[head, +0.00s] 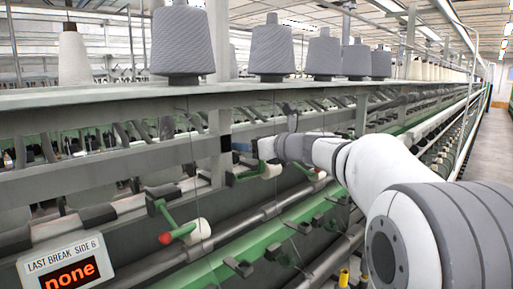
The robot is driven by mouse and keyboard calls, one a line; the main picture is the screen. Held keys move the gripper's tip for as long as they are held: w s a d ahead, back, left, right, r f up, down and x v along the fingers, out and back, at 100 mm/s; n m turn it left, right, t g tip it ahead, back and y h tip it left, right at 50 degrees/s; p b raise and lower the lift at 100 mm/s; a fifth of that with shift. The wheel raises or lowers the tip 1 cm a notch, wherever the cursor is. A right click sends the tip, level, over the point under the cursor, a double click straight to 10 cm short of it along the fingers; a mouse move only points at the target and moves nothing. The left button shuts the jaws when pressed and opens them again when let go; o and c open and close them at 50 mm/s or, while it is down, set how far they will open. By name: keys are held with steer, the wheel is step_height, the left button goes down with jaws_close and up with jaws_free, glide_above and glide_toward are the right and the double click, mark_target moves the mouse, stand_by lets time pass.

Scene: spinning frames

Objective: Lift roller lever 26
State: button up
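A green roller lever (172,222) with a red knob and a white roller stands out at the lower left of the head view. A second green lever (243,176) with a white roller is farther along the frame, just below the end of my arm. No number shows on either, so I cannot tell which is lever 26. My gripper (262,148) is at the arm's end, above and close to the second lever. It is small and partly hidden by my wrist, so its fingers cannot be made out. I see nothing held in it.
A shelf (120,97) with several grey yarn cones (181,42) runs above the levers. A green rail (210,266) runs below. A sign (66,267) reading "LAST BREAK SIDE 6 none" stands at the lower left. A clear aisle (492,150) lies at the right.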

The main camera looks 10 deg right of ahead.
steer(key=shift+w+a+r, duration=0.35)
steer(key=shift+w+r, duration=0.1)
steer(key=o, duration=1.3)
steer(key=shift+a+f, duration=0.1)
steer(key=shift+s+d, duration=0.35)
steer(key=shift+d, duration=0.1)
steer(key=b+v, duration=0.1)
steer(key=v, duration=0.5)
steer(key=shift+s+d+b, duration=0.15)
steer(key=shift+s+b, duration=0.2)
steer(key=shift+b, duration=0.05)
